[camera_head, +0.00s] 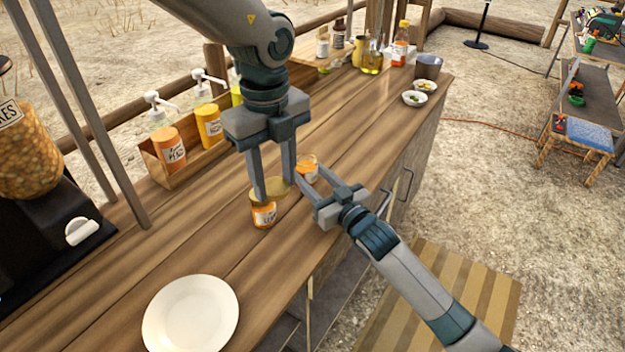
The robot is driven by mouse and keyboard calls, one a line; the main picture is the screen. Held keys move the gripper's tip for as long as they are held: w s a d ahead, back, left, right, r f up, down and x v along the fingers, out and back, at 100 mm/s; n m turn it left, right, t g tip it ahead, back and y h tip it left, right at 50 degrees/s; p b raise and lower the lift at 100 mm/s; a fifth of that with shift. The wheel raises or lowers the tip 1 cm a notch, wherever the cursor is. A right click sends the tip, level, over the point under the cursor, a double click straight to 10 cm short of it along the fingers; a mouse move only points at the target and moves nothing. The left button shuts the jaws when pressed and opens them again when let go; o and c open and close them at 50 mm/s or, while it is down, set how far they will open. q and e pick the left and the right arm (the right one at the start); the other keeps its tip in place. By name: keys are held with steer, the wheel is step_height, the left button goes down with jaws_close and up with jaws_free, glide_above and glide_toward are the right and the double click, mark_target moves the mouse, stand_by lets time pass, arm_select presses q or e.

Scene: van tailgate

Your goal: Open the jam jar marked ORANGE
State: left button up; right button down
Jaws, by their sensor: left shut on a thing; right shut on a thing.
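Two small jars with orange contents stand on the wooden counter. The front jar (264,217) has a white label that I cannot read clearly. The rear jar (308,164) is partly hidden by fingers, and its label is not readable. My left gripper (276,190) comes down from the upper left, shut on a yellowish lid (271,187) just above the front jar. I cannot tell whether that lid touches the front jar. My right gripper (309,171) reaches in from the lower right, its fingers shut on the rear jar.
A white plate (191,314) lies at the near end of the counter (200,245). A wooden box (160,165) with pump bottles runs along the left edge. The counter between is mostly free.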

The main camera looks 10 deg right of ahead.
steer(key=shift+f, duration=0.6)
steer(key=shift+f, duration=0.1)
steer(key=c, duration=1)
jaws_free()
steer(key=shift+s, duration=0.1)
steer(key=b+v, duration=0.1)
steer(key=v, duration=1.1)
